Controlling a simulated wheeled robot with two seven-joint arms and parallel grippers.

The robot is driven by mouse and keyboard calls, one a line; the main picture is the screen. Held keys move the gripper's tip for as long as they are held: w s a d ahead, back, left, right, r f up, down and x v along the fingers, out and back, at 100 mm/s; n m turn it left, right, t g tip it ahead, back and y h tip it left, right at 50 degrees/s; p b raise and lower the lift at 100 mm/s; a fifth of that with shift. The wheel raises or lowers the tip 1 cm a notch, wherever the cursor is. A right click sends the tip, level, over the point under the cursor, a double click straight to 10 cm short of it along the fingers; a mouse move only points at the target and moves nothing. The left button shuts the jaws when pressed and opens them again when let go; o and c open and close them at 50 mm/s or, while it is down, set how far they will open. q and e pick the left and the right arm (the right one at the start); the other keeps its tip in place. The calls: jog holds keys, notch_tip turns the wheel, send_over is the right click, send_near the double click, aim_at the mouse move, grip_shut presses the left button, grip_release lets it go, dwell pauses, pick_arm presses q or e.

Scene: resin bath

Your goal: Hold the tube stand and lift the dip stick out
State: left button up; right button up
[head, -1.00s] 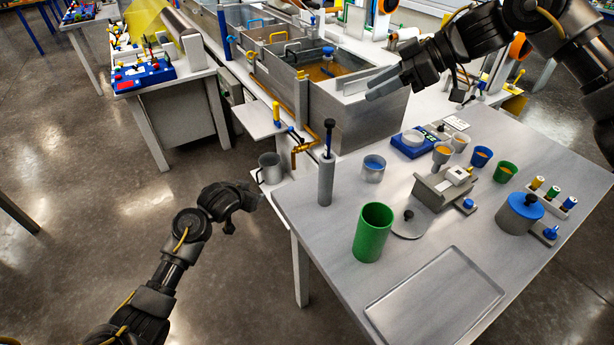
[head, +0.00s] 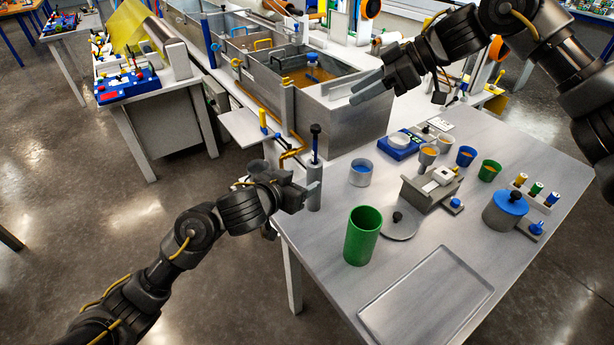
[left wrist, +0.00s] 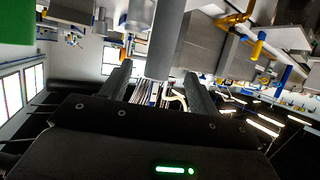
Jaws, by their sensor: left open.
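The tube stand (head: 314,188) is a grey upright cylinder at the left edge of the table. The dip stick stands in it, with its black knob (head: 315,129) and blue shaft above the rim. My left gripper (head: 307,190) is open at the stand's left side, level with its body. In the left wrist view the grey stand (left wrist: 166,40) shows between the two spread fingers (left wrist: 158,84); I cannot tell whether they touch it. My right gripper (head: 353,95) is open and empty, above the front of the bath.
A green cup (head: 362,238), a grey-blue cup (head: 361,173) and a flat tray (head: 427,297) are on the table right of the stand. The metal bath (head: 345,122) and a small shelf with a yellow pipe (head: 292,153) stand behind it.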

aim_at(318, 172)
pick_arm(q)
jog(key=x, duration=0.9)
jog(key=shift+w+d+f, duration=0.1)
jog(key=shift+w+f, duration=0.15)
jog(key=shift+c, duration=0.3)
